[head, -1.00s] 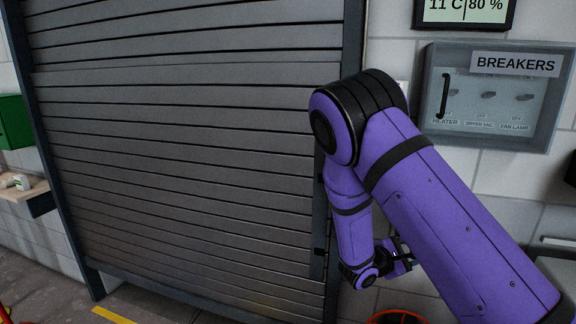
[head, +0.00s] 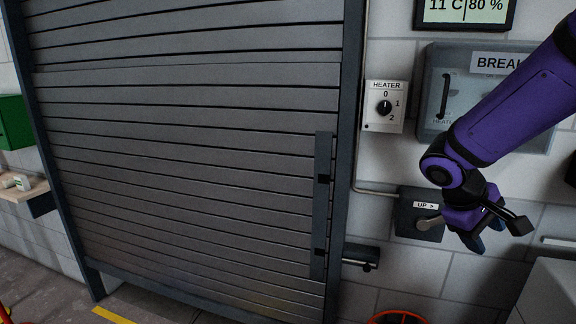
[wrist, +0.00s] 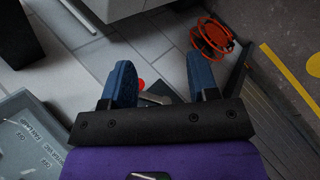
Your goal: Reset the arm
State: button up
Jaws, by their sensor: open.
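My purple arm reaches in from the upper right in the head view. My gripper (head: 487,238) hangs pointing down, in front of the wall just right of the "UP >" lever box (head: 418,232). In the wrist view my gripper (wrist: 160,85) shows two blue fingers spread apart with nothing held between them. A grey lever and a small red spot show beyond the fingers there. Whether the gripper touches the lever box cannot be told, but it looks apart from it.
A grey roller shutter (head: 190,150) fills the left, closed as far as it shows. A heater dial (head: 384,107) and the breaker box (head: 436,100), partly hidden by my arm, are on the wall. An orange reel (wrist: 211,36) stands on the floor. A green box (head: 14,122) hangs at far left.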

jog(key=s+a+r+m+t+y, duration=0.2)
jog(key=s+a+r+y, duration=0.1)
jog(key=s+r, duration=0.2)
jog(key=s+a+r+m+t+y, duration=0.2)
jog(key=s+a+r+t+y, duration=0.1)
jog(key=s, duration=0.7)
notch_tip(320, 180, up, 3)
jog(key=shift+s+a+f+t+y, duration=0.1)
jog(key=shift+s+a+t+y, duration=0.15)
jog(key=shift+y, duration=0.35)
